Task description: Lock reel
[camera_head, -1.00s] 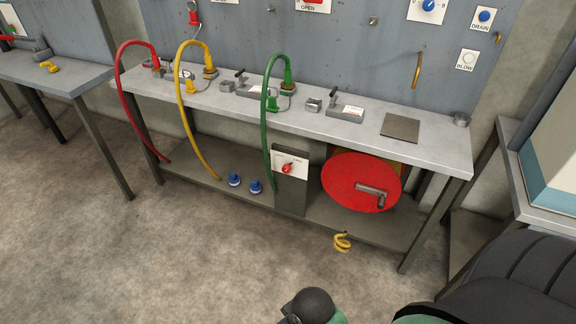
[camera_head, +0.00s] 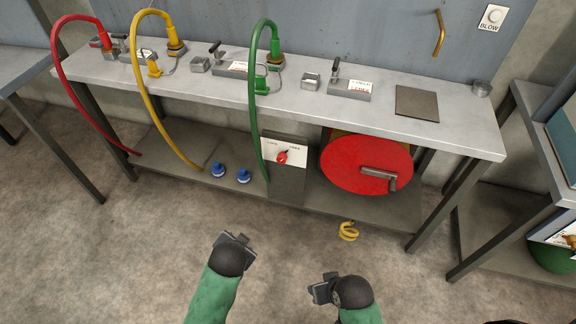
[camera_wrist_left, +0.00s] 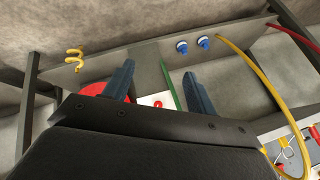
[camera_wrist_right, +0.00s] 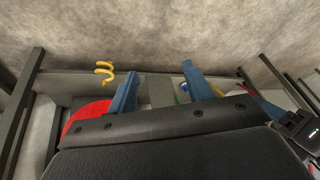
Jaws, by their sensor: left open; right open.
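The red reel (camera_head: 350,165) sits under the workbench at the right, with a grey crank handle (camera_head: 380,177) on its face. Left of it is a grey box with a white label plate (camera_head: 290,154) and a red knob (camera_head: 282,157). My left gripper (camera_head: 234,240) is in front of the bench, apart from everything, open and empty; the left wrist view shows the red knob (camera_wrist_left: 158,104) between its fingers. My right gripper (camera_head: 324,287) is open and empty, lower and to the right. The reel also shows in the right wrist view (camera_wrist_right: 84,118).
Red (camera_head: 62,85), yellow (camera_head: 152,110) and green (camera_head: 254,110) hoses hang from the benchtop to the lower shelf. Two blue fittings (camera_head: 243,176) stand on the shelf. A yellow coil (camera_head: 348,231) hangs at the shelf's front edge. Bench legs (camera_head: 432,222) bound the right side. The floor in front is clear.

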